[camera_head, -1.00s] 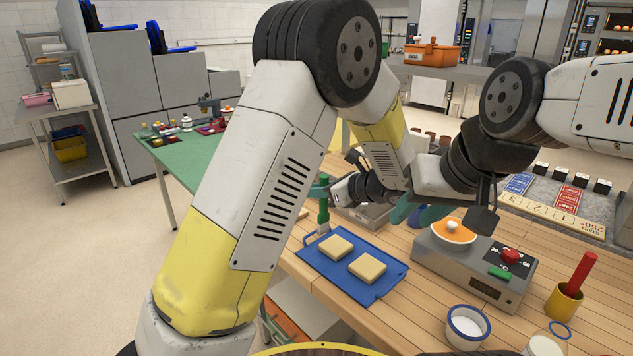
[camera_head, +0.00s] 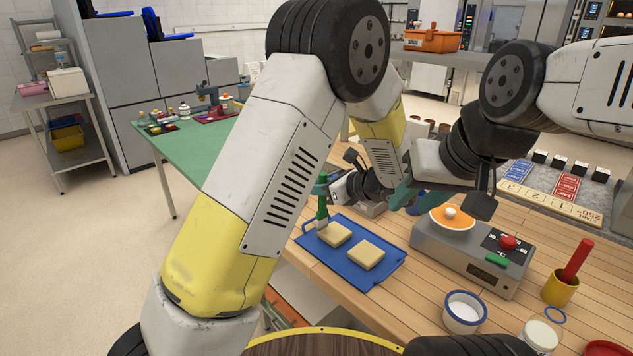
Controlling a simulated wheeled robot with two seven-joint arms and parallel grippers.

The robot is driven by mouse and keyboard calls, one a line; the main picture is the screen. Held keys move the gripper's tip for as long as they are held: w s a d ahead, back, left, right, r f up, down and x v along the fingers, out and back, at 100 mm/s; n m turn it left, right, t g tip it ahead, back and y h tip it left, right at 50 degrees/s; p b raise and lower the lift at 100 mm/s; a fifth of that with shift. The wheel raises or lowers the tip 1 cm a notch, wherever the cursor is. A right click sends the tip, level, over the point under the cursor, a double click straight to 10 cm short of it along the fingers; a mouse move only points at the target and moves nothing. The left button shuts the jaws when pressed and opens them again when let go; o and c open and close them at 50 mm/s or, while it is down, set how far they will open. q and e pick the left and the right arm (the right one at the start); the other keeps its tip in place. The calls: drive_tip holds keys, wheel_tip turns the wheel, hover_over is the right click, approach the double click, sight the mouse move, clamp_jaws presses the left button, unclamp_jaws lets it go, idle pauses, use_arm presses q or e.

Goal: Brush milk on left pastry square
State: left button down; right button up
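Two pale pastry squares lie on a blue tray (camera_head: 365,284). The left pastry square (camera_head: 334,234) is at the back left and the right one (camera_head: 366,253) at the front right. A brush with a green handle (camera_head: 321,190) stands upright at the left pastry's far-left edge, bristles down; whether they touch the pastry is unclear. My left gripper (camera_head: 336,188) is shut on the handle. A white bowl with a blue rim (camera_head: 464,312) holds white liquid, likely milk.
A grey scale (camera_head: 470,262) with an orange dish (camera_head: 452,220) stands right of the tray. A yellow cup (camera_head: 559,290) with a red-handled tool and a jar (camera_head: 540,334) are at the front right. My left arm blocks much of the view. Wood between tray and bowl is clear.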

use_arm(q)
drive_tip(key=shift+f, duration=0.5)
idle(0.5)
drive_tip(key=s+d, duration=0.3)
drive_tip(key=shift+s+d, duration=0.35)
drive_tip(key=shift+s, duration=0.05)
idle(0.5)
drive_tip(key=shift+d, duration=0.15)
drive_tip(key=shift+w+d+f, duration=0.1)
drive_tip(key=shift+w+d, duration=0.2)
